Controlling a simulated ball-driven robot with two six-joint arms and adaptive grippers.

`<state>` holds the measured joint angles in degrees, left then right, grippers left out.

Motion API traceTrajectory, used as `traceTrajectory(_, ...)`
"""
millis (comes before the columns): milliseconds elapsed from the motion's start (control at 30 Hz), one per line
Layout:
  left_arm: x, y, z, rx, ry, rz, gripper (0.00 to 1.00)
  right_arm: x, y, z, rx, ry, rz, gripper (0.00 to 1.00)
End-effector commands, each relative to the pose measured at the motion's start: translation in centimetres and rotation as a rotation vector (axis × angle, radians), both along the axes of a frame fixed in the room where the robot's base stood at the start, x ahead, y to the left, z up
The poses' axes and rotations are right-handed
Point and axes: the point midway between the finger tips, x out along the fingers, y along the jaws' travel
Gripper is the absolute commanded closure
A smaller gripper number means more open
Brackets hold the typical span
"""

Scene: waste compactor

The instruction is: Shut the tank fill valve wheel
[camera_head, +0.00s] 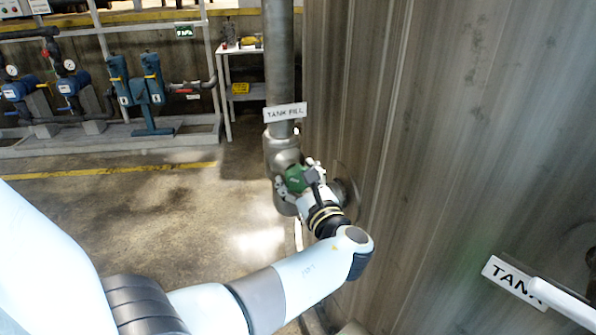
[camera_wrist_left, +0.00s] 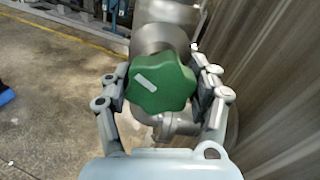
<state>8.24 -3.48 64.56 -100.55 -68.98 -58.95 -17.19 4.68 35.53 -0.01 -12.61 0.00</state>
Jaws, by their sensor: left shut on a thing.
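The green tank fill valve wheel (camera_head: 295,178) sits on a grey vertical pipe (camera_head: 279,60), below a white "TANK FILL" label (camera_head: 286,112). In the left wrist view the wheel (camera_wrist_left: 160,82) is lobed, with a white bar mark tilted across its face. My left gripper (camera_head: 301,181) is shut on the wheel, with one finger on each side of its rim, as the left wrist view shows (camera_wrist_left: 162,88). In the head view the gripper hides part of the wheel and the valve body. My right gripper is not in view.
A corrugated metal tank wall (camera_head: 440,120) stands close on the right. A second label reading "TANK" (camera_head: 514,282) is partly covered at lower right. Blue pumps (camera_head: 137,85) and a small shelf (camera_head: 240,75) stand at the back. The floor at left is clear.

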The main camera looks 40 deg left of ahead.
Motion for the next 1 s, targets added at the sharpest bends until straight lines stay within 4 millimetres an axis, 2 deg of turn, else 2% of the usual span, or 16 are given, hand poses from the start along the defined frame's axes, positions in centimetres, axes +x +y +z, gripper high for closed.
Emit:
traceTrajectory(500, -0.2, 0.0, 0.1, 0.195, 0.452, 0.0, 0.72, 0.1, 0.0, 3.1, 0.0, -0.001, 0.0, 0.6)
traceTrajectory(1000, -0.3, 0.0, 0.0, 0.353, 0.814, -0.001, 0.72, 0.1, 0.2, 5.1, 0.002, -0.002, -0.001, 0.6)
